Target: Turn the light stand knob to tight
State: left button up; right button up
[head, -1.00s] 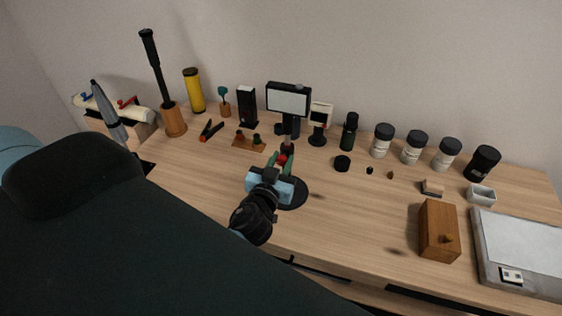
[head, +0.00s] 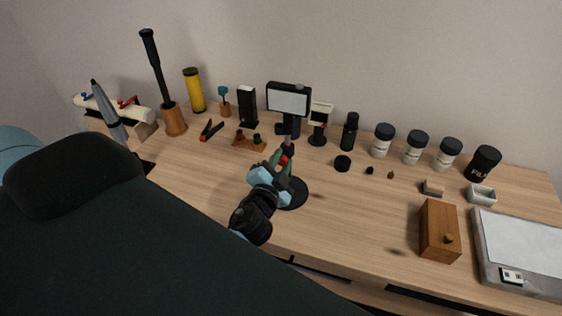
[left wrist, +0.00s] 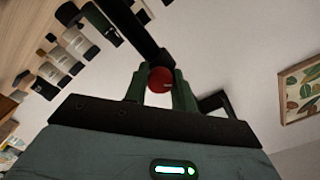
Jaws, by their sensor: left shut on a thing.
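The light stand has a rectangular lamp head (head: 289,98) with a pale panel and a round dark base (head: 296,193) on the table. Its red knob (head: 284,160) sits on the post and shows as a red ball in the left wrist view (left wrist: 160,79). My left gripper (head: 281,164) is at the post, with its two green fingers shut on the red knob, one on each side. The wrist view shows the dark post running up behind the knob. The gripper hides part of the lower post. My right gripper is in neither view.
The tabletop (head: 350,215) right of the base is clear.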

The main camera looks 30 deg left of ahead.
pick_arm(q)
jog(key=m, duration=0.4)
jog(key=shift+m, duration=0.3)
jog(key=m, duration=0.4)
dwell(0.5)
jog(key=o, duration=1)
jog(key=shift+s, duration=0.1)
jog(key=b+v, duration=0.1)
jog(key=v, duration=0.6)
jog(key=shift+s+b, duration=0.3)
jog(key=shift+s, duration=0.05)
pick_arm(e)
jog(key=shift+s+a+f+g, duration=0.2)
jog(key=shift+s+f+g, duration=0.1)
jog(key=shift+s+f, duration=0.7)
